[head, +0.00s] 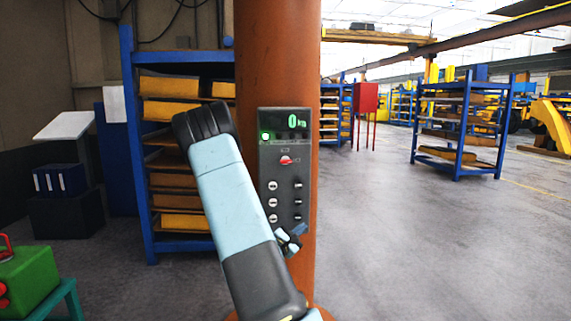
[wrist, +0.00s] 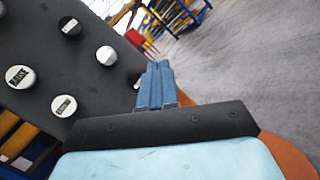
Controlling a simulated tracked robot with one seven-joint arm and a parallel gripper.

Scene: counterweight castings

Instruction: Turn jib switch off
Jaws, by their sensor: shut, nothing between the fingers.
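The control panel (head: 285,215) is a dark grey box on the rust-red column. It has a green digital readout (head: 298,122), a lit green lamp (head: 265,136), a red switch lever (head: 287,160) and rows of pale round knobs (head: 272,202). The labels are too small to read, so I cannot tell which control is the jib switch. My gripper (head: 299,231) is at the panel's lower right, below the knobs. In the wrist view, its blue fingers (wrist: 158,70) are together and empty, right of several knobs (wrist: 106,55). Contact with the panel cannot be told.
The rust-red column (head: 278,50) stands behind the panel. A blue rack (head: 135,150) with yellow castings is to the left. A green box (head: 25,278) on a stand is at the lower left. Open grey floor (head: 430,250) lies to the right, with another blue rack (head: 461,140) beyond.

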